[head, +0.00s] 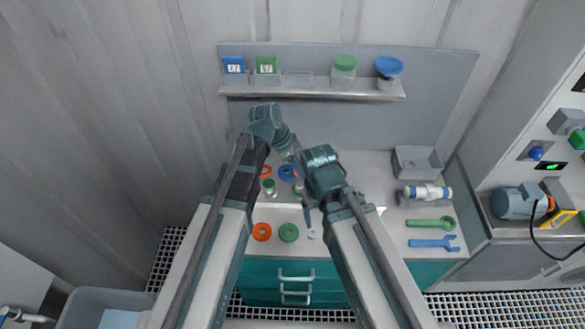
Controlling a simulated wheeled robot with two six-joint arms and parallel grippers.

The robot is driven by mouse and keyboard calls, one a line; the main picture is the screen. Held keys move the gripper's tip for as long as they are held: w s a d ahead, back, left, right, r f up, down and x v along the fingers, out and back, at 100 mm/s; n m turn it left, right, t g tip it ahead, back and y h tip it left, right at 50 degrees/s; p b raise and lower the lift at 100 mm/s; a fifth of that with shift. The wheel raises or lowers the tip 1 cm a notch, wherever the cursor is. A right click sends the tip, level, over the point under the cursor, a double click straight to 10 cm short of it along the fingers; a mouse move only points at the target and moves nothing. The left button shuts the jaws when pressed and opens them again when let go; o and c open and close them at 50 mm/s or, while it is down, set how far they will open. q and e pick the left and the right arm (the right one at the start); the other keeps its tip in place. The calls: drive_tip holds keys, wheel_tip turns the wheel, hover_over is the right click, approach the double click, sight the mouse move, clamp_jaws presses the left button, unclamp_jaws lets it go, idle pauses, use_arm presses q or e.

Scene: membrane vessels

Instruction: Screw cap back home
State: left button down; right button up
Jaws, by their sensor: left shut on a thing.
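My left gripper (295,158) points down and right over the middle of the bench. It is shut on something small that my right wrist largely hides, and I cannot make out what. My right arm's wrist (322,172) is just right of it; its fingers are hard to make out. A white vessel with blue ends (427,192) lies at the right of the bench. Blue (287,172) and orange (265,171) rings lie near the left gripper, with a small green-topped jar (269,187). An orange ring (262,232) and a green ring (289,232) lie at the front.
A shelf (394,95) at the back holds blue and green bins, a green-lidded jar (343,70) and a blue-topped vessel (388,68). A grey tray (418,162), a green wrench (431,223) and a blue wrench (433,243) are at right. Bench between wrenches and my right arm is mostly clear.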

sight(300, 184)
use_arm(q)
drive_tip(key=shift+w, duration=0.1)
drive_tip(key=shift+f, duration=0.1)
use_arm(e)
drive_tip(key=shift+a+f, duration=0.1)
drive_tip(key=shift+f, duration=0.05)
use_arm(q)
drive_tip(key=shift+f+b, duration=3.95)
drive_tip(key=shift+b, duration=0.2)
use_arm(e)
drive_tip(key=shift+f, duration=3.9)
